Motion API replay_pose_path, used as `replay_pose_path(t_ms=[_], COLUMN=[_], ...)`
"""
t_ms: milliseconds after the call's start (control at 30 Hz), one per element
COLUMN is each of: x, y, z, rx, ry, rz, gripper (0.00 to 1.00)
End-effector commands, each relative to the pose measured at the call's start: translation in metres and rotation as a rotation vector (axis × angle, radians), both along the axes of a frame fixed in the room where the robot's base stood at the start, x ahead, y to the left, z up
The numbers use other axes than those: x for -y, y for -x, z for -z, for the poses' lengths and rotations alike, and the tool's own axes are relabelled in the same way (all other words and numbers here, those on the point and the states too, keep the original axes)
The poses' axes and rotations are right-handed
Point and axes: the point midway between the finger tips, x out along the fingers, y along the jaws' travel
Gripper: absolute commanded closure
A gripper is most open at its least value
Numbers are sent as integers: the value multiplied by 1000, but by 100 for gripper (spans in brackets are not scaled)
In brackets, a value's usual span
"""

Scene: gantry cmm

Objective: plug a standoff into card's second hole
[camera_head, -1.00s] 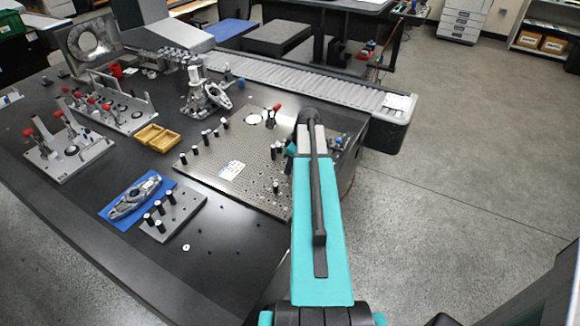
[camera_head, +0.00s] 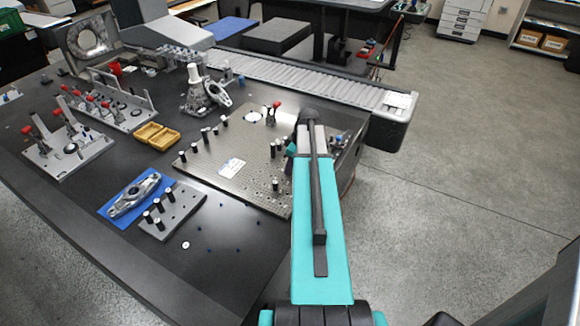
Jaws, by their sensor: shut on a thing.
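A small white card (camera_head: 231,167) with printed marks lies on the perforated metal plate; its holes are too small to make out. Several black standoffs with pale tops stand upright on the plate, one of them near its front right edge (camera_head: 275,184). More standoffs stand on a grey block (camera_head: 182,213) at the front left. My teal arm reaches over the right part of the plate. My gripper's fingers, and whatever is between them, are hidden behind the arm.
The perforated plate (camera_head: 196,165) fills the middle of the dark table. Left of it are a yellow tray (camera_head: 147,134), a metal part on a blue mat (camera_head: 113,212) and clamp fixtures (camera_head: 85,158). A conveyor (camera_head: 290,82) runs behind. The front of the table is mostly clear.

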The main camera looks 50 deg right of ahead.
Motion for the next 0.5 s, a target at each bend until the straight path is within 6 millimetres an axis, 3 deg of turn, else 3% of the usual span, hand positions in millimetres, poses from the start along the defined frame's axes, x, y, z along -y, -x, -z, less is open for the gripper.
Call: replay_pose_path(t_ms=[167,200,300,500], x=[0,0,0,0], y=[0,0,0,0], z=[0,0,0,0], rx=[0,0,0,0], ry=[0,0,0,0], rz=[0,0,0,0], gripper=[100,80,63,62])
